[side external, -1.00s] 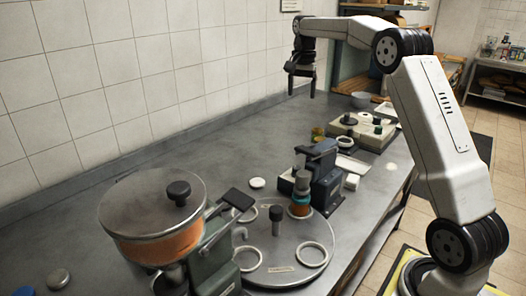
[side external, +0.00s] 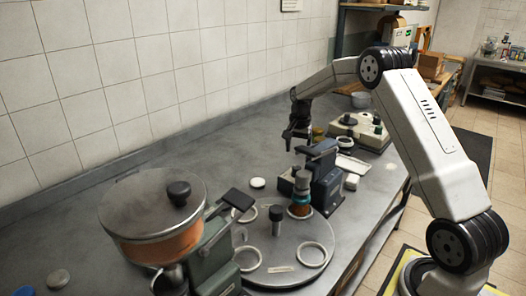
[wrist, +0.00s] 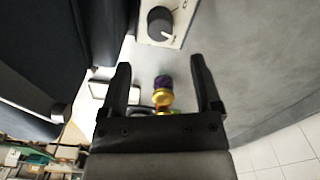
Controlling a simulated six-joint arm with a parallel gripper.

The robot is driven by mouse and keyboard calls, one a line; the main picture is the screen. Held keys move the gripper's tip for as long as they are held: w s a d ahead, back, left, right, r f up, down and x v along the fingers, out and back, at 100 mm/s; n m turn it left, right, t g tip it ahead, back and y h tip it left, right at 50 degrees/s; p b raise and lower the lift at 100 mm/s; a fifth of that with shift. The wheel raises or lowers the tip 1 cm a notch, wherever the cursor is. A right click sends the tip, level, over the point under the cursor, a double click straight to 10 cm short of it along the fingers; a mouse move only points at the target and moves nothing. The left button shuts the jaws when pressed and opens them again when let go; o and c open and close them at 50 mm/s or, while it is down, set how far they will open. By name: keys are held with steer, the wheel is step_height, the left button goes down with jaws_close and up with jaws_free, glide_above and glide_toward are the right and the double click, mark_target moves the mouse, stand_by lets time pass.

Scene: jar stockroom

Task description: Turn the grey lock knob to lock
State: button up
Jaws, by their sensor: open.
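In the wrist view a dark grey round knob (wrist: 161,22) with a pale pointer mark sits on a beige panel (wrist: 175,40), beyond my fingertips. I cannot tell for certain that it is the lock knob. In the side view a dark knob (side external: 351,119) stands on a beige unit (side external: 346,132) at the back of the bench. My gripper (side external: 298,138) hangs over the bench near the dark blue press. In the wrist view my gripper (wrist: 160,65) is open with nothing clamped, apart from the knob. A purple-topped gold object (wrist: 162,92) shows between the fingers, its contact unclear.
The dark blue press (side external: 325,178) stands just in front of the gripper. A round turntable (side external: 290,268) with pale rings and a jar (side external: 301,199) is nearer. A lidded orange hopper (side external: 150,247) is at front left. The bench along the tiled wall is mostly clear.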

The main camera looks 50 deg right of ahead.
mark_target(297, 167)
steer(key=shift+f, duration=0.25)
steer(key=shift+f, duration=3.8)
steer(key=shift+c, duration=0.2)
jaws_close()
